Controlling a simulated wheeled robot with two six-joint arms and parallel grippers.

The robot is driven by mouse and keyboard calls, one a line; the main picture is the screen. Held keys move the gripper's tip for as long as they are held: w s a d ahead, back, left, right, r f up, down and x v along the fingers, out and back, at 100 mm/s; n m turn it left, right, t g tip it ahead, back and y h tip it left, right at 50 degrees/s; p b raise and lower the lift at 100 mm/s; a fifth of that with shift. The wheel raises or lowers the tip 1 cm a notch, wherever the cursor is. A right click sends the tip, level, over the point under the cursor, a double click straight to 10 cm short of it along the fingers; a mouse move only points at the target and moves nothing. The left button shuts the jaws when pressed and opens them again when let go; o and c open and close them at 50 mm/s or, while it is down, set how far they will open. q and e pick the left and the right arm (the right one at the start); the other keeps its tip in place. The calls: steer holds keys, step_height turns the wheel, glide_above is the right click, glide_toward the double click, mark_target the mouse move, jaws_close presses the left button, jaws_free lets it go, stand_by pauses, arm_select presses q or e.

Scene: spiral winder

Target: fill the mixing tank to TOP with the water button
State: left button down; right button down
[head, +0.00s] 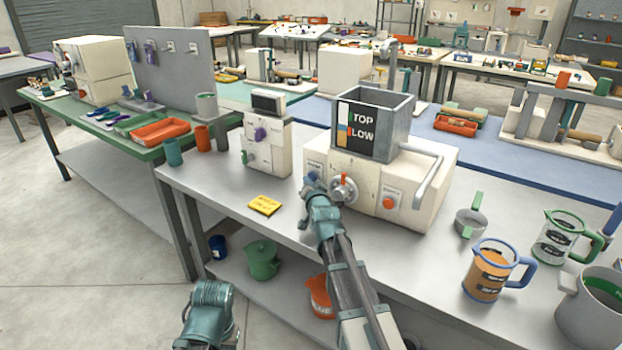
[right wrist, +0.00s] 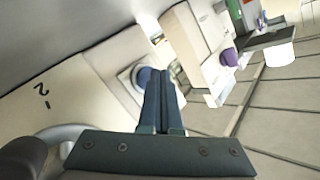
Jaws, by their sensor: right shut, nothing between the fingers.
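The mixing tank (head: 393,133) is a grey open box on a cream machine (head: 437,190) on the grey bench. Its dark front panel reads TOP beside a green mark and LOW beside an orange mark. A narrow gauge strip (head: 342,136) at the panel's left shows colour in its lower part; the exact level is too small to read. My right gripper (head: 314,183) is shut and empty at the machine's front left. In the right wrist view its closed fingertips (right wrist: 160,78) are at the round blue button (right wrist: 142,76), partly covering it; I cannot tell whether it is pressed. My left gripper (head: 208,300) is low, off the bench.
A red-topped lever dial (head: 344,188) and an orange button (head: 389,202) are right of my right gripper. A yellow card (head: 265,205) lies on the bench. A cream device (head: 266,140) stands left. A strainer (head: 470,222) and jugs (head: 490,272) stand right.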

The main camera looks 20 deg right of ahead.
steer(key=shift+w+d, duration=0.25)
steer(key=shift+d, duration=0.1)
stand_by(4.4)
stand_by(0.7)
steer(key=shift+s+a, duration=0.55)
steer(key=shift+a, duration=0.15)
steer(key=shift+a, duration=0.1)
steer(key=shift+s+a, duration=0.8)
steer(key=shift+a, duration=0.15)
steer(key=shift+s+a, duration=0.75)
steer(key=shift+a, duration=0.2)
